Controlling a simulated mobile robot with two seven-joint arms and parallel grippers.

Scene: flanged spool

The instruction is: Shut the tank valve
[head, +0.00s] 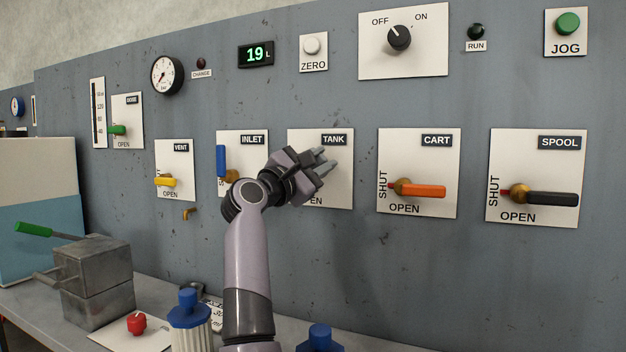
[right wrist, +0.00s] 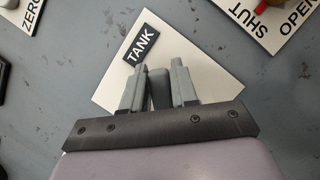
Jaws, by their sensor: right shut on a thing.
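The tank valve's white plate (head: 345,180) is on the grey panel, with a "TANK" label (head: 333,139) at its top right. My right gripper (head: 325,161) is in front of this plate and covers most of the valve and part of the lettering. In the right wrist view, the tank plate (right wrist: 207,82) lies behind my right gripper (right wrist: 159,75). I cannot tell how far the lever is turned. My left gripper is not in view.
The inlet valve's blue lever (head: 221,161) is upright to the left. The cart valve's orange lever (head: 421,191) and the spool valve's black lever (head: 552,198) lie level to the right. A metal block (head: 92,264) and blue-topped parts (head: 188,312) stand on the bench below.

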